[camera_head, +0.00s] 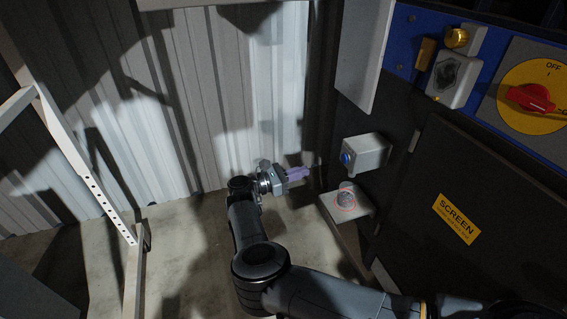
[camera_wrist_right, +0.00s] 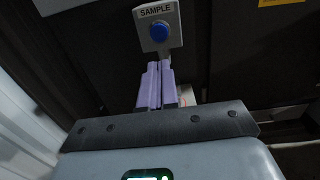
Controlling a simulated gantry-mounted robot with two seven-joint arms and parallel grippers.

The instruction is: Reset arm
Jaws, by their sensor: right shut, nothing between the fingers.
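My right gripper (camera_head: 300,173) is in the middle of the head view, with its arm coming in from the bottom right. Its pale purple fingers (camera_wrist_right: 158,87) are together and empty, pointing at the dark machine. In the right wrist view a grey box marked SAMPLE (camera_wrist_right: 146,42) with a blue button (camera_wrist_right: 159,32) shows just beyond the fingertips. In the head view this SAMPLE box (camera_head: 371,151) is to the right of the fingers, with a gap between them. My left gripper is not in view.
Below the SAMPLE box, a small shelf (camera_head: 330,203) holds a round item (camera_head: 346,199) with a red ring. The machine has a yellow SCREEN label (camera_head: 457,218) and a red rotary switch (camera_head: 531,98). A white metal frame (camera_head: 85,172) stands at left before a corrugated wall (camera_head: 200,90).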

